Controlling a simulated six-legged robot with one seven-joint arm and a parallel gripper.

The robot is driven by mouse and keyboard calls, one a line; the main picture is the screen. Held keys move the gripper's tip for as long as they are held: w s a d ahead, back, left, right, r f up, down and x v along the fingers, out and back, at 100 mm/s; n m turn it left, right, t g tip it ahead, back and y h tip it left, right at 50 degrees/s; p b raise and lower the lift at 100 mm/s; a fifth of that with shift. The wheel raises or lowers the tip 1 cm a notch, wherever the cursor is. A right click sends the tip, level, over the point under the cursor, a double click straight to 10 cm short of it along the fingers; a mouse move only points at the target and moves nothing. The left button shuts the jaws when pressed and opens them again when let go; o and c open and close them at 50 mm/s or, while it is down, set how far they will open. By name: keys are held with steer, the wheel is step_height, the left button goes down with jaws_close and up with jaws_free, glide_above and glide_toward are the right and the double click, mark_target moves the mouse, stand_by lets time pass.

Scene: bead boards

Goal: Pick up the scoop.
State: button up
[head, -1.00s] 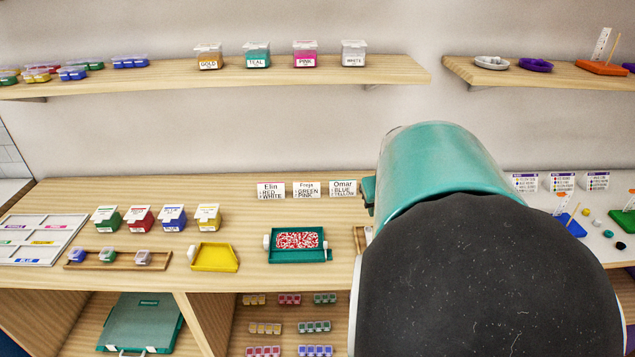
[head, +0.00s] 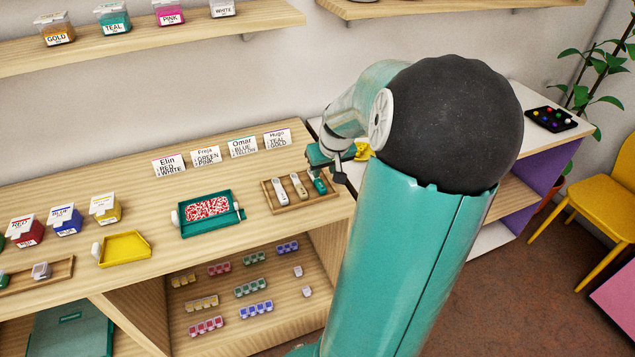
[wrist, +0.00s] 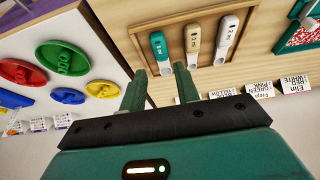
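Three slim handled tools that look like scoops lie side by side in a shallow wooden tray (head: 292,205): a white one (head: 280,190), a beige one (head: 298,186) and a teal one (head: 320,184). In the wrist view they are the teal tool (wrist: 159,50), the beige tool (wrist: 193,42) and the white tool (wrist: 227,36), each with a small dark label. My gripper (wrist: 160,84) is open and empty, its two teal fingers apart. The teal tool shows beyond the gap between the fingertips. In the head view my gripper (head: 328,164) hangs above the tray's right end.
A teal tray of red and white beads (head: 208,210) and a yellow tray with a white knob (head: 125,248) stand to the left. Name cards (head: 242,147) stand behind.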

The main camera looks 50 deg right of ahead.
mark_target(320, 184)
steer(key=x, duration=0.7)
steer(key=shift+s+a+f, duration=0.1)
steer(key=shift+f, duration=0.1)
steer(key=shift+c, duration=0.3)
jaws_close()
